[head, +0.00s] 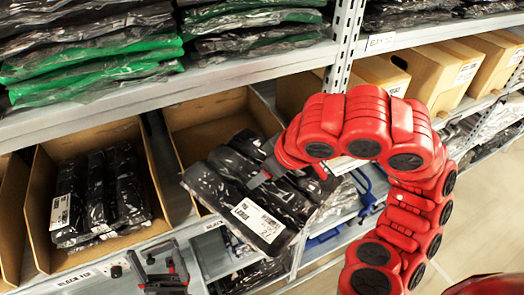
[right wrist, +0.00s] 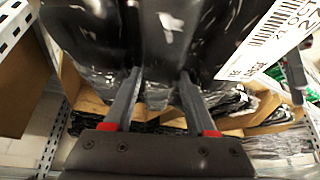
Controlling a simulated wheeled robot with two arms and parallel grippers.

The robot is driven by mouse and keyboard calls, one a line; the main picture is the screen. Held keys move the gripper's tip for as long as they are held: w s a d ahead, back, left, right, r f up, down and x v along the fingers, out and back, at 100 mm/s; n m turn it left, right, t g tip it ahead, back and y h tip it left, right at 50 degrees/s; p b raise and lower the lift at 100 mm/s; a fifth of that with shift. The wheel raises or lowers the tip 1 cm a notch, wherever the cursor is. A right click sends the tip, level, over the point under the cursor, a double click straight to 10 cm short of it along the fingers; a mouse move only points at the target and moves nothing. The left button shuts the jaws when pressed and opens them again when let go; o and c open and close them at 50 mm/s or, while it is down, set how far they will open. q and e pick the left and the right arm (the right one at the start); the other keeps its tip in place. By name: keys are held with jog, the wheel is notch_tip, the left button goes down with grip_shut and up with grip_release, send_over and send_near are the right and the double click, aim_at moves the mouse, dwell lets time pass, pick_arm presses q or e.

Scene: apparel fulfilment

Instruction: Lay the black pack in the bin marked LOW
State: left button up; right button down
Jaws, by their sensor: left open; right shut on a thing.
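The black pack (head: 207,188), shiny and with a white label, is tilted over the front of the middle cardboard bin (head: 196,112). My right gripper (head: 262,178) is shut on it; the right wrist view shows both fingers (right wrist: 158,100) against the black pack (right wrist: 165,45). Whether the pack touches the bin or the packs behind it, I cannot tell. My left gripper (head: 158,272) is open and empty at the bottom, below the shelf edge. No marking that reads LOW is legible on any bin.
A left bin (head: 38,205) holds several black packs (head: 98,195). Green and black packs (head: 90,60) fill the shelf above, whose metal edge (head: 190,90) hangs over the bins. A steel upright (head: 345,40) stands right of the middle bin. More cardboard bins (head: 440,70) stand further right.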

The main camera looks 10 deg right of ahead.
aim_at(263, 159)
jog(key=w, duration=0.3)
jog(key=w+p, duration=0.1)
jog(key=w, duration=0.2)
jog(key=w+d+f+p, duration=0.1)
jog(key=w, duration=0.2)
jog(key=shift+w, duration=0.1)
jog(key=shift+f, duration=0.2)
jog(key=shift+w+f, duration=0.1)
jog(key=shift+f, duration=1.45)
jog(key=shift+f+b, duration=0.3)
jog(key=shift+f, duration=0.25)
jog(key=shift+c, duration=1)
grip_release()
